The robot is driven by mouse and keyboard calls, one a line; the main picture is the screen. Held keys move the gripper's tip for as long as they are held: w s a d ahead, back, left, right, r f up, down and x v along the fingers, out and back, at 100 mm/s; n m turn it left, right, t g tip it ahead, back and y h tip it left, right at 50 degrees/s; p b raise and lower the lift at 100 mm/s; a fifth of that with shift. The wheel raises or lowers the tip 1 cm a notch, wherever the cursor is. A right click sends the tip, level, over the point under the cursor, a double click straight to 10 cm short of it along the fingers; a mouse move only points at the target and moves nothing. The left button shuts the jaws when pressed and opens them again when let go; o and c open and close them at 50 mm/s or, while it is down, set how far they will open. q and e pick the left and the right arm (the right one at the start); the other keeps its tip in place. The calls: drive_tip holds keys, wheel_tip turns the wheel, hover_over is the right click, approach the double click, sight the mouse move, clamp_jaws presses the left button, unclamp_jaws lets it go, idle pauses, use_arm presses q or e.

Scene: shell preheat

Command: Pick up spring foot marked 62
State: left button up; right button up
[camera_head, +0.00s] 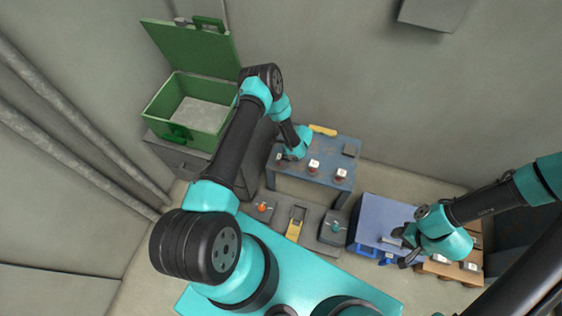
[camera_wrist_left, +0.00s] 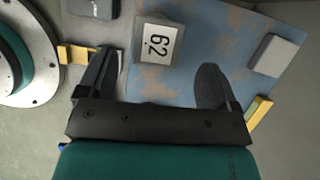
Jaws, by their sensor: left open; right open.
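The spring foot marked 62 (camera_wrist_left: 158,46) shows in the left wrist view as a block with a white label, on a worn blue table top (camera_wrist_left: 230,30). My left gripper (camera_wrist_left: 156,68) is open, and the foot lies between and just beyond its fingertips, with no visible contact. In the head view several small feet with white labels stand on the blue table (camera_head: 300,182), among them a middle one (camera_head: 313,167) and a right one (camera_head: 340,174); their marks are too small to read. My left gripper (camera_head: 291,156) is at the table's left end. My right gripper (camera_head: 400,250) is open and apparently empty.
An open green box (camera_head: 172,120) stands on a grey cabinet at the left. A grey block (camera_wrist_left: 276,54) lies at the blue table's edge. A low grey bench (camera_head: 275,219) holds small fixtures. Below my right gripper is a blue-purple stand (camera_head: 378,211); white-labelled parts stand beside it on wood.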

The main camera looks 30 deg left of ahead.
use_arm(q)
drive_tip(key=shift+a+f, duration=0.3)
drive_tip(key=shift+f, duration=0.35)
drive_tip(key=shift+s+x, duration=0.15)
drive_tip(key=shift+x, duration=1.15)
drive_tip(key=shift+s+x, duration=0.15)
drive_tip(key=shift+x, duration=1.15)
drive_tip(key=shift+a, duration=0.15)
drive_tip(key=shift+r, duration=0.1)
drive_tip(key=shift+c, duration=0.3)
drive_tip(key=c, duration=1.1)
drive_tip(key=shift+c, duration=0.2)
